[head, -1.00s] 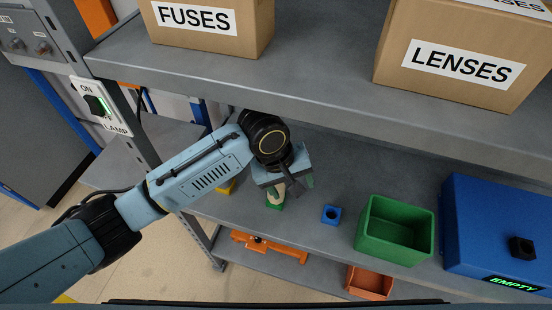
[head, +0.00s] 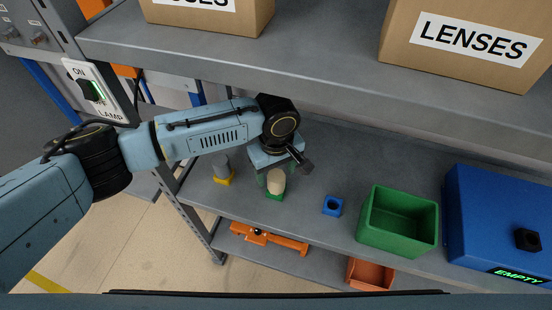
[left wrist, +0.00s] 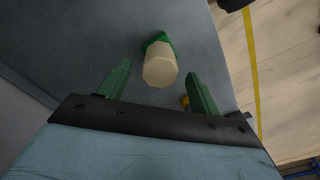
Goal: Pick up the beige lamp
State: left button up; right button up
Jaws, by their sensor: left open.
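The beige lamp (head: 276,181) stands upright in a green base (head: 275,196) on the middle shelf. In the left wrist view the beige lamp (left wrist: 160,70) shows pale and faceted, with part of the green base (left wrist: 158,39) behind it. My left gripper (head: 272,174) is open, just behind and above the lamp in the head view. In the left wrist view its green fingers (left wrist: 158,78) are spread to either side of the lamp's near end, with gaps on both sides. Whether the fingertips reach level with the lamp I cannot tell. My right gripper is out of view.
A grey lamp (head: 221,167) in a yellow base (head: 223,181) stands to the left. A blue base (head: 333,205), a green bin (head: 398,247) and a blue box (head: 490,225) are to the right. The upper shelf (head: 320,70) overhangs behind the arm.

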pick_arm(q)
notch_tip(320, 180, down, 4)
jog(key=shift+r+b, duration=0.1)
jog(key=shift+b, duration=0.25)
jog(key=shift+f, duration=0.45)
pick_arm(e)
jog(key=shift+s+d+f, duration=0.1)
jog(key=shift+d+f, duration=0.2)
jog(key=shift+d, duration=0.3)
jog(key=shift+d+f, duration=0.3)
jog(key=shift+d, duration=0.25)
